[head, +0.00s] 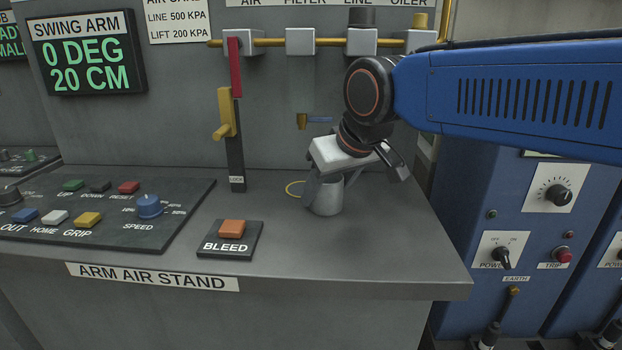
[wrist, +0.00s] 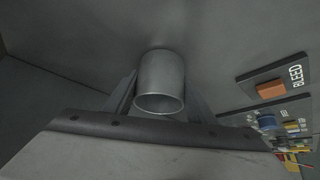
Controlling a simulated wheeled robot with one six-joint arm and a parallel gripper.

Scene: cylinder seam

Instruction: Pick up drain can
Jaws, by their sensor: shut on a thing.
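The drain can (head: 327,196) is a small grey metal cup at the right part of the grey stand top, below the gold pipe. My gripper (head: 328,190) comes down over it from the upper right and is shut on it, with a finger on either side. In the wrist view the can (wrist: 161,80) shows between the two fingers of my gripper (wrist: 160,95), its round open mouth toward the camera. The can looks upright. I cannot tell whether its base touches the stand top.
The orange BLEED button (head: 232,228) sits left of the can. A black control panel (head: 100,215) is further left. A lock lever with a yellow handle (head: 226,113) stands behind. A small brass drain fitting (head: 303,121) is on the back wall. Blue cabinets (head: 520,230) are at right.

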